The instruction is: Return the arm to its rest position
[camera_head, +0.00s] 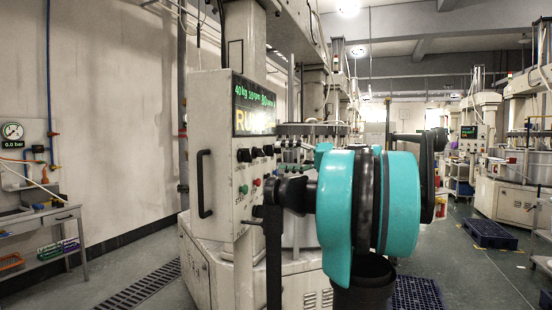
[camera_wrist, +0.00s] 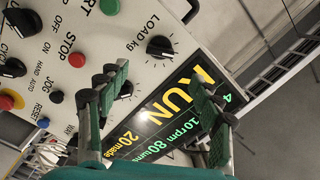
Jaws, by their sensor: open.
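My gripper (camera_wrist: 160,92) is open in the wrist view, with its two ribbed green fingers apart and nothing between them. It is in front of the control panel (camera_wrist: 225,40) of the lapping machine, and the gap to the panel is hard to judge. The panel's display (camera_wrist: 165,112) lies partly behind the fingers and reads RUN. In the head view my teal arm (camera_head: 400,200) is bent and stretches toward the panel (camera_head: 215,150). I cannot make out the fingers clearly in the head view.
The panel carries a LOAD knob (camera_wrist: 160,46), a green START button (camera_wrist: 109,6), a red STOP button (camera_wrist: 77,60) and a black handle (camera_head: 204,183). A side bench (camera_head: 60,215) stands at the left. A blue pallet (camera_head: 488,232) lies on the right floor. Floor between is open.

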